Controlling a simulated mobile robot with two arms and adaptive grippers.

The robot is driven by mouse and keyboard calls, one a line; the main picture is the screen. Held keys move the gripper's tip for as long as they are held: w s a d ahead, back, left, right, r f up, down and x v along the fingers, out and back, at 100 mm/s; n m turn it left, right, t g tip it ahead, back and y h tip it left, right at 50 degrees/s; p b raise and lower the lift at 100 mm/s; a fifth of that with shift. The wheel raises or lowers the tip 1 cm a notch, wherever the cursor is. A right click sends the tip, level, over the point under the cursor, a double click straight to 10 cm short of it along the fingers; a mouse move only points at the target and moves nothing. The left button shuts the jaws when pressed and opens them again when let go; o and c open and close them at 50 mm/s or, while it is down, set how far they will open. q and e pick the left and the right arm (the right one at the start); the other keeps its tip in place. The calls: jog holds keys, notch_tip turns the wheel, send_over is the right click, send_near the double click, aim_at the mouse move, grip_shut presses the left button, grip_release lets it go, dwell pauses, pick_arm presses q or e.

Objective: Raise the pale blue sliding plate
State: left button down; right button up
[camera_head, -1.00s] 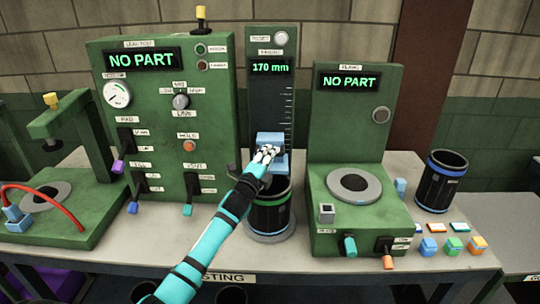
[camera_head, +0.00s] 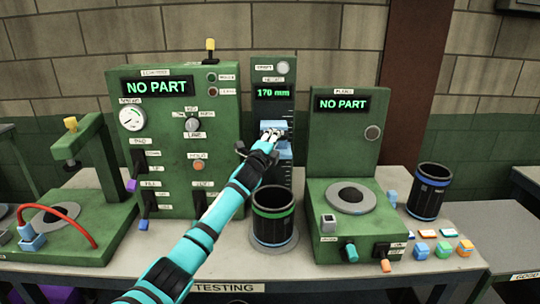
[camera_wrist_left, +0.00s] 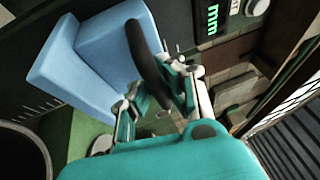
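The pale blue sliding plate (camera_head: 285,154) is on the upright green gauge column, below the display reading 170 mm. It hangs above the dark cup (camera_head: 273,228) with a green rim, with a gap between them. My left gripper (camera_head: 270,136) is at the plate's front and covers its middle. Whether the fingers are closed on the plate is not clear. My right gripper is out of view.
Green machines stand on both sides of the column: a leak-test panel (camera_head: 172,185) at left and a lower machine (camera_head: 345,140) at right. A black bin with a blue rim (camera_head: 428,195) and several small coloured blocks are further right. The table front (camera_head: 300,268) is partly clear.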

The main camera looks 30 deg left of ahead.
pick_arm(q)
notch_tip(320, 180, up, 5)
jog(key=shift+f+p, duration=0.1)
jog(key=shift+p, duration=0.95)
jog(key=c, duration=2)
grip_release()
jog(key=o, duration=0.7)
jog(key=shift+s+d+r, duration=0.15)
jog(key=shift+s+r, duration=0.2)
jog(key=shift+s, duration=0.15)
jog(key=shift+c, duration=0.2)
jog(key=shift+w+f, duration=0.15)
jog(key=shift+f, duration=0.1)
jog(key=v, duration=1.2)
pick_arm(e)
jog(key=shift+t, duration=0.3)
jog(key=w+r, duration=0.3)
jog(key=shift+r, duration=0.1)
